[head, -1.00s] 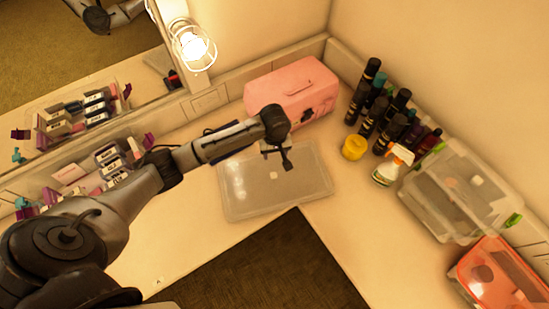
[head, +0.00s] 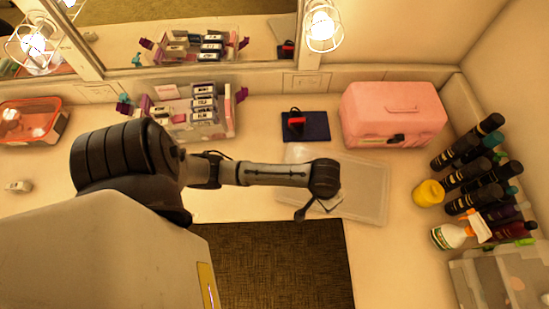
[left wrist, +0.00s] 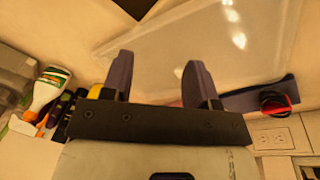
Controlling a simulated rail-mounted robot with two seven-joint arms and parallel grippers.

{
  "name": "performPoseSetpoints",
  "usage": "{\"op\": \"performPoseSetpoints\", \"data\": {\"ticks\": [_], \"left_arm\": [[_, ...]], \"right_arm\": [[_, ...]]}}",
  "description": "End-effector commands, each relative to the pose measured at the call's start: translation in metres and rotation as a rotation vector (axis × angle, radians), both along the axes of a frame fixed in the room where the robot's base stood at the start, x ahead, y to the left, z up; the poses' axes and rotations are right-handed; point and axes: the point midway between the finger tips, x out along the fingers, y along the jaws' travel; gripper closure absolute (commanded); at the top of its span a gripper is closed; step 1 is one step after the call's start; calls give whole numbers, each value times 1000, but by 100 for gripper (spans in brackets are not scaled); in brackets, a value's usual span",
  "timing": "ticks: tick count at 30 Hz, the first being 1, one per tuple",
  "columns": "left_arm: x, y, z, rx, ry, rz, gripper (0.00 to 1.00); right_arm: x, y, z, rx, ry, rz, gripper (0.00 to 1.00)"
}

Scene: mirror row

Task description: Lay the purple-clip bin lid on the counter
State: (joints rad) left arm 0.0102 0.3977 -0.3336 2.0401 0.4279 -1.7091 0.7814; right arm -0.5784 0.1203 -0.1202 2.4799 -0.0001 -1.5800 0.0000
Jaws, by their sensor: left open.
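The clear, flat rectangular lid (head: 365,190) lies on the counter by its inner corner. It also shows in the left wrist view (left wrist: 200,45), with bright glare on it. The clear bin with purple clips (head: 232,128) stands open against the mirror wall, packed with several labelled boxes. My left gripper (head: 318,207) is over the lid's near left part in the head view. In the left wrist view my left gripper (left wrist: 158,78) has its two dark fingers apart with nothing between them. The gap between fingers and lid is hard to judge. My right gripper is not in view.
A dark blue pad (head: 318,133) with a red-and-black item and a pink case (head: 393,115) stand behind the lid. Several dark bottles (head: 470,165), a yellow jar (head: 428,193) and a spray bottle (head: 450,236) are at right. An orange-rimmed bin (head: 35,120) is far left.

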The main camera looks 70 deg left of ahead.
Motion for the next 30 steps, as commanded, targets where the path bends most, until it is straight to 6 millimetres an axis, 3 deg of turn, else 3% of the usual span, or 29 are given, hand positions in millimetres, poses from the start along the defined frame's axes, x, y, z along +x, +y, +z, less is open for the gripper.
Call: {"op": "performPoseSetpoints", "data": {"ticks": [1,6,12,19,30], "left_arm": [[-25,-10,-4,-10,-24,-62,46],[-85,-17,1,34,-124,-244,46],[-133,-7,14,123,-179,-367,46],[-156,2,23,187,-192,-425,46],[-158,3,24,193,-193,-432,46]], "right_arm": [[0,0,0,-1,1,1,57],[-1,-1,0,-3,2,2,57],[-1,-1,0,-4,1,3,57],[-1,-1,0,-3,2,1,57],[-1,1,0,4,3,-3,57]]}}
